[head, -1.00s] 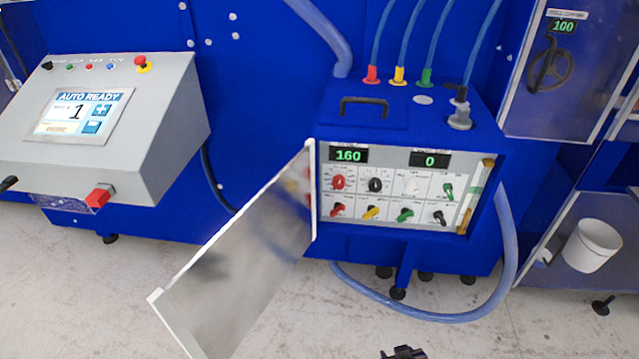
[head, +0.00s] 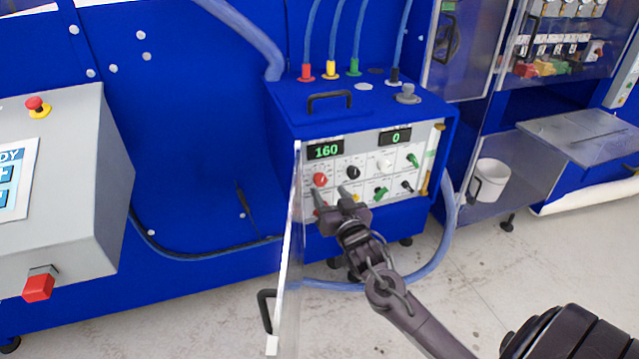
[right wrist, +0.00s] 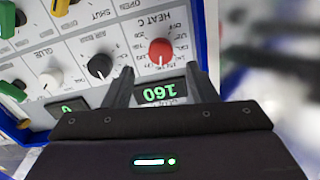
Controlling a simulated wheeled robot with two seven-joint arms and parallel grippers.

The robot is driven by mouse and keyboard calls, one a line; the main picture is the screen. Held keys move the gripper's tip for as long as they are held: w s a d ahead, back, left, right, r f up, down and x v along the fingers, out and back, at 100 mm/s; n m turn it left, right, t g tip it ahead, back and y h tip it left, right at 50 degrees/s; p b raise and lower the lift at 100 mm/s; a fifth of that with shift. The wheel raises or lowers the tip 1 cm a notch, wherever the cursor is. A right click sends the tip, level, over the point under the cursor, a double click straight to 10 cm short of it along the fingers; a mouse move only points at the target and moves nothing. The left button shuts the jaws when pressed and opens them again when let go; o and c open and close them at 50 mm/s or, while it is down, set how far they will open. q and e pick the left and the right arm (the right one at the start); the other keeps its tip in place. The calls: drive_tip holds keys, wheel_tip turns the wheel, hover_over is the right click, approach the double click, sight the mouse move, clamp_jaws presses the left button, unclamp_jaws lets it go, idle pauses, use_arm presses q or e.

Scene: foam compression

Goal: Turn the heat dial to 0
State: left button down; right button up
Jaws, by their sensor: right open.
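The heat dial is a red knob (head: 319,179) at the upper left of the white control panel (head: 335,163), under a green display (head: 325,151) reading 160. My right gripper (head: 330,194) is at the panel, just in front of and below the dial in the head view. In the upside-down right wrist view, the red dial (right wrist: 160,52) sits under the label HEAT C, roughly between the tips of the open fingers (right wrist: 161,70). I cannot tell whether the fingers touch it. My left gripper is out of view.
A black dial (head: 352,172) and a white dial (head: 385,165) sit beside the heat dial, with several more switches. The open clear door (head: 288,265) stands just left of my right gripper. A hose (head: 420,265) curves below. A white bucket (head: 490,181) is at right.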

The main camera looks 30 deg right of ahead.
sight(321, 182)
drive_tip(key=x, duration=0.4)
drive_tip(key=shift+w+p, duration=0.15)
drive_tip(key=shift+p, duration=0.2)
drive_tip(key=shift+w, duration=0.3)
drive_tip(key=shift+w+d, duration=0.1)
drive_tip(key=shift+w, duration=0.15)
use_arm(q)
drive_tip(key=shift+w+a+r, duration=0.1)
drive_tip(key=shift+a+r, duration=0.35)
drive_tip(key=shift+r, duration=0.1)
use_arm(e)
drive_tip(key=c, duration=1)
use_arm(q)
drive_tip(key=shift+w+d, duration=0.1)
